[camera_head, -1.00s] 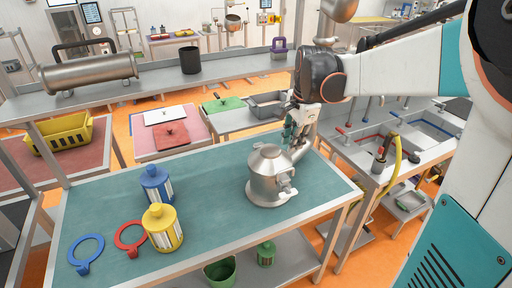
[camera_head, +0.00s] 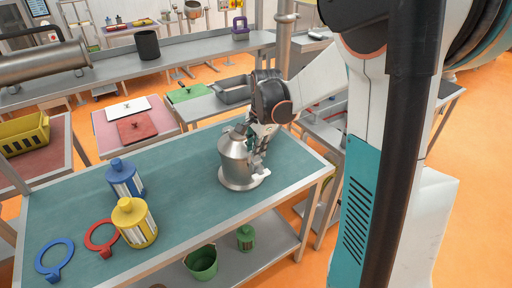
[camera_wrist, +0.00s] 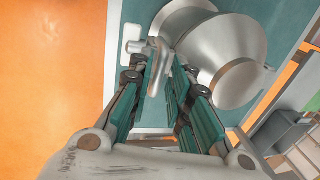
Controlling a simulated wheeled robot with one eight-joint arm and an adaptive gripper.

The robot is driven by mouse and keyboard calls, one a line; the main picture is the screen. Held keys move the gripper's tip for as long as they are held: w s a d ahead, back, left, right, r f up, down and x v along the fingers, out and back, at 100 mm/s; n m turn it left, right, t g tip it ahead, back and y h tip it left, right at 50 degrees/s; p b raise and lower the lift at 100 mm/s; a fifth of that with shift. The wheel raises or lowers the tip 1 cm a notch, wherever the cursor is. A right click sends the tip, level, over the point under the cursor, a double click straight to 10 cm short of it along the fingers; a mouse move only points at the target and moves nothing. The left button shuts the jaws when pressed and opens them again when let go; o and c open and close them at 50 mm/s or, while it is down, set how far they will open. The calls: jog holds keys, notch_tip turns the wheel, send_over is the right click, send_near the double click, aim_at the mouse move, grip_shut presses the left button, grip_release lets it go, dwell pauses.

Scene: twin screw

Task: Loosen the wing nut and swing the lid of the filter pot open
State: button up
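The metal filter pot (camera_head: 236,165) stands upright on the teal-topped table, with its domed lid down. In the wrist view the pot and lid (camera_wrist: 230,60) fill the upper right. My gripper (camera_head: 260,148) is low at the pot's right side. In the wrist view my gripper (camera_wrist: 165,72) has its two teal-padded fingers apart, one on each side of the silver wing nut (camera_wrist: 157,66) at the pot's edge. A gap shows between the fingers; I cannot tell whether a pad touches the nut. In the head view the nut is mostly hidden by my gripper.
A yellow canister (camera_head: 134,224) and a blue canister (camera_head: 124,180) stand on the table's left part, beside a red ring (camera_head: 101,236) and a blue ring (camera_head: 54,259). A green bucket (camera_head: 202,262) and a green canister (camera_head: 245,238) are on the lower shelf. The table between pot and canisters is clear.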

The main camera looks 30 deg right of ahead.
grip_shut()
jog(key=shift+r, duration=0.15)
